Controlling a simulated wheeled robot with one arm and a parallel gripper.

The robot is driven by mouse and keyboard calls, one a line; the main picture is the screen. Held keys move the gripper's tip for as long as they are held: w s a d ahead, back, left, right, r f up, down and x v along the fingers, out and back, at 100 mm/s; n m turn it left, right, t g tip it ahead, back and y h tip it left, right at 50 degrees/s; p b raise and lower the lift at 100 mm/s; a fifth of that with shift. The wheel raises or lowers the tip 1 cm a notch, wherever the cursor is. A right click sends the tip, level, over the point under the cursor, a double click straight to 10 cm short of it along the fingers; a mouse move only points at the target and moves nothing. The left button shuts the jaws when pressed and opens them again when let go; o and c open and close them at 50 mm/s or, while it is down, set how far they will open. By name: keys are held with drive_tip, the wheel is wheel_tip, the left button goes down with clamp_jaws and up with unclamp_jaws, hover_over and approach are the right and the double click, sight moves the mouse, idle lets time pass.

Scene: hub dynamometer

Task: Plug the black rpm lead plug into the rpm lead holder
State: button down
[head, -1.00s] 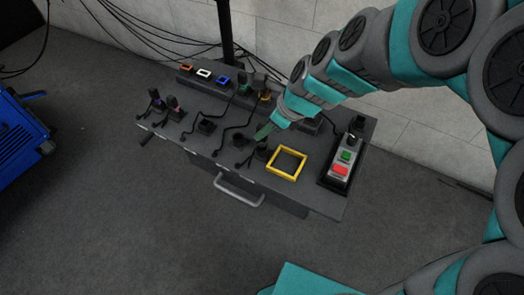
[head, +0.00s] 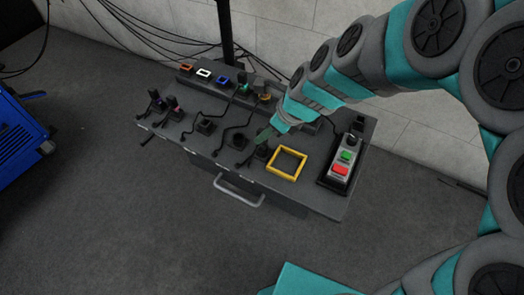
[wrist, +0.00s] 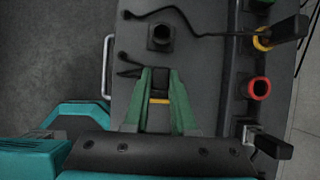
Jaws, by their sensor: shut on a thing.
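My gripper (head: 264,138) is low over the front half of the bench, just left of the yellow frame. In the wrist view its green fingers (wrist: 159,72) point up the picture. They are shut on a dark thing that I take to be the black rpm lead plug (head: 262,152), mostly hidden against the dark bench. A thin black lead (wrist: 129,73) shows beside the fingertips. A black square holder with an open round top (wrist: 160,36) stands ahead of the fingers; it is left of my gripper in the head view (head: 238,141). I cannot tell which holder is for rpm.
The yellow square frame (head: 271,166) and a control box with green and red buttons (head: 341,160) are to the right. A red-ringed socket (wrist: 258,88) and coloured sockets line the back. Another black holder (head: 205,125) and upright plugs (head: 156,99) are left. Leads cross the bench.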

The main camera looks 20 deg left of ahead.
drive_tip(key=shift+f, duration=0.6)
drive_tip(key=shift+f, duration=0.2)
drive_tip(key=c, duration=0.7)
unclamp_jaws()
drive_tip(key=shift+o, duration=0.2)
drive_tip(key=shift+r, duration=0.1)
drive_tip(key=v, duration=0.7)
drive_tip(key=shift+d+r+b, duration=0.15)
drive_tip(key=shift+r+b, duration=0.15)
